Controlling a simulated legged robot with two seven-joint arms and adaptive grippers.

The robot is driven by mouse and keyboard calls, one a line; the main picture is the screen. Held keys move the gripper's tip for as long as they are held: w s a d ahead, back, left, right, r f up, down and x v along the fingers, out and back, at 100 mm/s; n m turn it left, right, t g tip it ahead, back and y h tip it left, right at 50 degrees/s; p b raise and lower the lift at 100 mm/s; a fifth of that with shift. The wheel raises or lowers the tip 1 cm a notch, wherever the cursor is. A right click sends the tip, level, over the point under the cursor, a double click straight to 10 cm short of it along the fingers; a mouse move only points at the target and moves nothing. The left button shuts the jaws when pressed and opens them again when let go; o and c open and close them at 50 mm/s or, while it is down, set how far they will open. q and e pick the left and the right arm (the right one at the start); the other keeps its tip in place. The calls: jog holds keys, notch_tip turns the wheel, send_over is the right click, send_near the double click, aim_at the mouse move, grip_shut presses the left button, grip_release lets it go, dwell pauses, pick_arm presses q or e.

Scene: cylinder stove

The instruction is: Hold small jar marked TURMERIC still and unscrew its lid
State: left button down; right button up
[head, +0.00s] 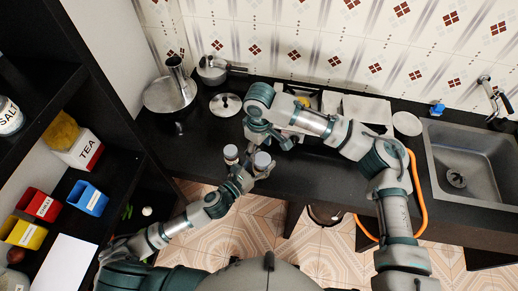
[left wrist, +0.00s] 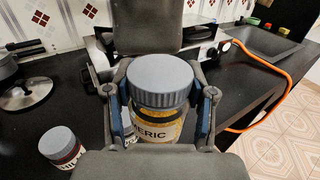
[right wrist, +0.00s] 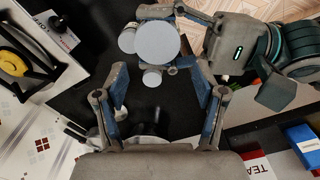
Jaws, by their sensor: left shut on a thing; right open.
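The TURMERIC jar (left wrist: 158,124) has a grey lid (left wrist: 158,82) and a yellow-black label, partly hidden by my gripper. My left gripper (left wrist: 160,108) is shut around its body, with a finger on each side, and the jar looks upright. The lid is on the jar and shows in the head view (head: 262,160) and, from above, in the right wrist view (right wrist: 158,42). My right gripper (right wrist: 163,82) is open and empty. Its fingers are apart from the lid, which lies beyond the fingertips in the right wrist view.
Another grey-lidded jar (left wrist: 60,146) stands on the black counter, left of the held jar in the left wrist view. A pot lid (head: 226,104), a large pan (head: 170,93) and a small pot (head: 212,68) are at the back left. The sink (head: 470,155) is at right.

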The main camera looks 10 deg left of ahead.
aim_at(262, 158)
jog(key=r+m, duration=0.1)
jog(key=d+r+m, duration=0.1)
jog(key=m, duration=0.1)
jog(key=shift+r+m, duration=0.3)
jog(key=shift+f, duration=0.15)
notch_tip(262, 158, down, 7)
jog(key=shift+f, duration=0.15)
jog(key=c, duration=1)
jog(key=n, duration=0.4)
jog(key=shift+s+n, duration=0.1)
jog(key=shift+n, duration=0.2)
